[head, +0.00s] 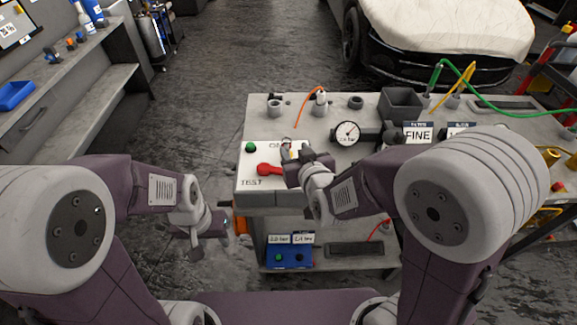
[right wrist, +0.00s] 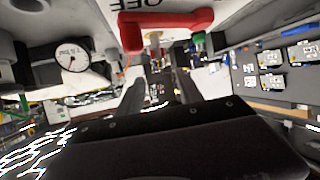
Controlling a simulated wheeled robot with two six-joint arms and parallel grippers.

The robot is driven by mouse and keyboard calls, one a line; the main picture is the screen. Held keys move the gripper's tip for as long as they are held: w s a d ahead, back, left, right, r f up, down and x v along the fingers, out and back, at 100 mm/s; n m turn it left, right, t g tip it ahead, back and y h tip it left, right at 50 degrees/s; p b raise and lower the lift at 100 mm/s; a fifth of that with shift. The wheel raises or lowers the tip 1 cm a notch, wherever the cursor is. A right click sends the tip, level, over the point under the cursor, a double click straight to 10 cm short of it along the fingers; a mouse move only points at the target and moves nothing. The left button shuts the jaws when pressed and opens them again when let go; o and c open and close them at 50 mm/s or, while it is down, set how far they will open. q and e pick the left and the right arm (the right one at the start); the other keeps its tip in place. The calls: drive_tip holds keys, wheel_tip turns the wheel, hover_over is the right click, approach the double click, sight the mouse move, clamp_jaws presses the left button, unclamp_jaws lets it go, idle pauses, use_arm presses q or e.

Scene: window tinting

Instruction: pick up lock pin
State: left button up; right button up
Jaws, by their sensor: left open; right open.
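I cannot single out the lock pin with certainty. A small brass-coloured piece (right wrist: 154,40) beside the red lever (right wrist: 165,24) in the right wrist view may be it. The red lever also shows in the head view (head: 268,169), on the white panel by the OFF and TEST lettering. My right gripper (head: 289,148) is over this panel, just right of the lever; its open fingers also show in the right wrist view (right wrist: 161,85), with nothing seen held between them. My left gripper (head: 228,224) is open and empty, left of the cart and below its top.
The cart top (head: 300,125) also carries a dial gauge (head: 346,133), a dark grey bin (head: 401,102), a green button (head: 250,147) and a FINE sign (head: 418,134). An orange cord (head: 306,104) curves at the back. A workbench (head: 80,85) stands left, a covered car (head: 447,35) behind.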

sight(287, 142)
drive_tip(key=shift+w+d+f, duration=0.3)
drive_tip(key=shift+w+f, duration=0.15)
drive_tip(key=shift+w, duration=0.15)
drive_tip(key=shift+w+a+p, duration=0.2)
drive_tip(key=shift+w+p, duration=0.05)
drive_tip(key=shift+p, duration=0.05)
drive_tip(key=shift+w+a+f, duration=0.35)
drive_tip(key=shift+w+a, duration=0.3)
drive_tip(key=shift+w, duration=0.05)
drive_tip(key=shift+w+f, duration=0.3)
drive_tip(key=shift+w, duration=0.25)
drive_tip(key=x, duration=0.5)
drive_tip(key=shift+p, duration=0.4)
drive_tip(key=shift+s, duration=0.1)
drive_tip(key=shift+c, duration=0.9)
use_arm(q)
drive_tip(key=shift+w+d+r, duration=0.25)
drive_tip(key=shift+r, duration=0.25)
use_arm(e)
clamp_jaws()
